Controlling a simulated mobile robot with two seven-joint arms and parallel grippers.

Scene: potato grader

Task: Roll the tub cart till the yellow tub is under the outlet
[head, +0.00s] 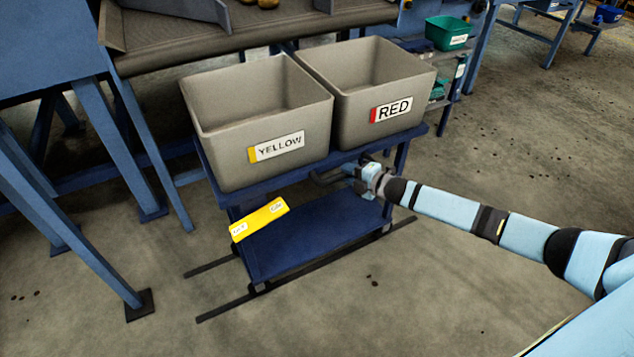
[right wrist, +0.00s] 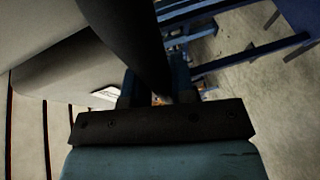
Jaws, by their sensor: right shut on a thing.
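The tub cart, with a dark blue frame and lower shelf (head: 320,232), carries two grey tubs side by side. The tub labelled YELLOW (head: 228,135) is on the left, and the tub labelled RED (head: 352,100) is on the right. My right gripper (head: 362,176) is shut on the cart's dark handle (head: 325,179) at the near side, below the tubs. In the right wrist view the dark handle bar (right wrist: 130,40) runs between the jaws. I cannot clearly make out the outlet; the grader's dark belt (head: 290,18) passes behind the tubs. My left gripper is not in view.
Dark floor rails (head: 225,307) run under the cart. A yellow plate with white labels (head: 260,219) is at the cart's front left. Blue machine legs (head: 108,120) stand close on the left. A green bin (head: 447,33) is behind right. The floor at right is open.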

